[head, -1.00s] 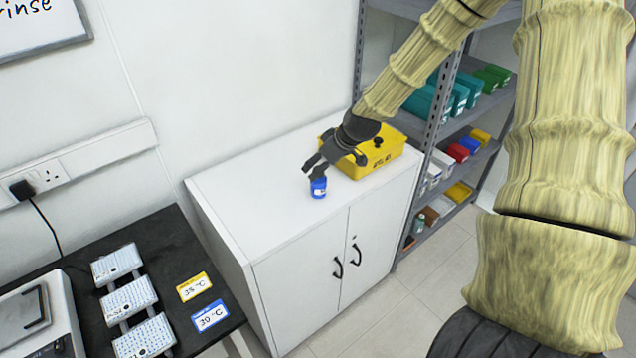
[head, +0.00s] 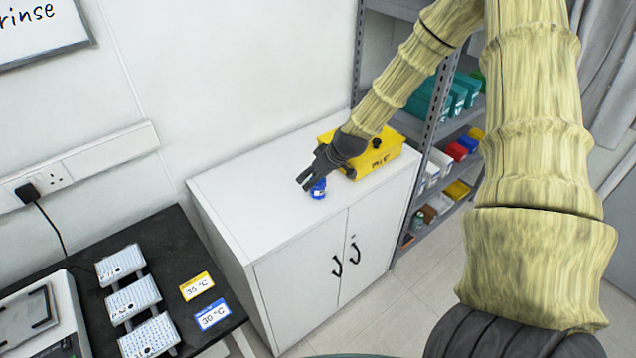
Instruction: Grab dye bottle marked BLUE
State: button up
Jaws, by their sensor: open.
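A small blue bottle (head: 318,191) with a pale label stands upright on the white cabinet top, near its front edge. Its label is too small to read. My gripper (head: 303,184) is open, with its dark fingers tilted down at the bottle's upper left. The fingers cover part of the bottle's top in this view. I cannot tell whether they touch it or pass above it.
A yellow lidded box (head: 382,158) sits behind and right of my gripper on the white cabinet (head: 245,205). A grey shelf rack (head: 432,120) with coloured bins stands to the right. The cabinet top's left part is clear. A black bench (head: 180,245) holds trays and temperature cards.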

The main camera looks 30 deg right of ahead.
jog(key=shift+w+a+f, duration=0.1)
jog(key=shift+w+f, duration=0.2)
jog(key=shift+f, duration=0.2)
jog(key=c, duration=1.2)
jog(key=shift+r, duration=0.15)
jog(key=shift+c, duration=0.2)
